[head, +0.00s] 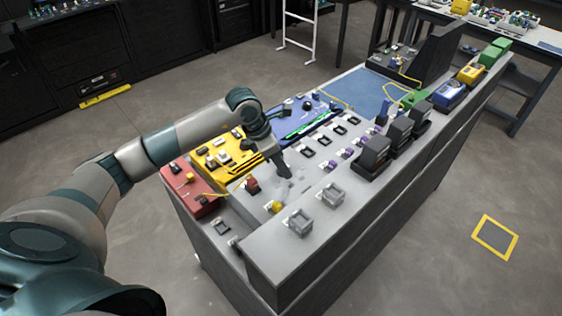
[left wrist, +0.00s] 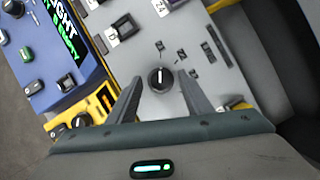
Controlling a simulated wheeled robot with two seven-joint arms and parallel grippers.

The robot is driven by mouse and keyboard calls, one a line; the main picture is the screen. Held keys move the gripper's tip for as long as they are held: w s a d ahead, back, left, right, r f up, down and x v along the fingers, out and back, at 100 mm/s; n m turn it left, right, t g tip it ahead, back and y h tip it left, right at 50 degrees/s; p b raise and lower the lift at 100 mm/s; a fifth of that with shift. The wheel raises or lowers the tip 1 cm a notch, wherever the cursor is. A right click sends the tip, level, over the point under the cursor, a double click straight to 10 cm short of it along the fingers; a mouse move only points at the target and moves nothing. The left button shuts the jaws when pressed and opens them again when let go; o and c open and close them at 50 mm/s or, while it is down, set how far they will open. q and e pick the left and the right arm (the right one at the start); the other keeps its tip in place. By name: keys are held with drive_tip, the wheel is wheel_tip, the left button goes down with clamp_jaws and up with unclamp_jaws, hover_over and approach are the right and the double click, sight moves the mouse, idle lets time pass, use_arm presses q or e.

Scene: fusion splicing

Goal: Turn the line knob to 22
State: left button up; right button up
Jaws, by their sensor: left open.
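A round black knob (left wrist: 161,78) with a white pointer line sits on a grey panel (left wrist: 190,30) in the left wrist view. My left gripper (left wrist: 163,98) is open, with one finger on each side of the knob in that view. I cannot tell whether the fingers touch it. In the head view my left gripper (head: 284,172) points down over the grey panel, and the knob is hidden or too small to make out there. My right gripper is not in view.
A blue unit with a green-lit display (left wrist: 62,28) lies left of the panel. A yellow unit (head: 225,155) and a red unit (head: 190,188) stand near my left arm. Black boxes (head: 375,155) and grey holders (head: 300,222) line the raised right side of the bench.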

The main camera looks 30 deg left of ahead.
use_arm(q)
drive_tip(key=shift+c, duration=0.7)
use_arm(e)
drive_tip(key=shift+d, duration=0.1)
use_arm(q)
drive_tip(key=c, duration=0.9)
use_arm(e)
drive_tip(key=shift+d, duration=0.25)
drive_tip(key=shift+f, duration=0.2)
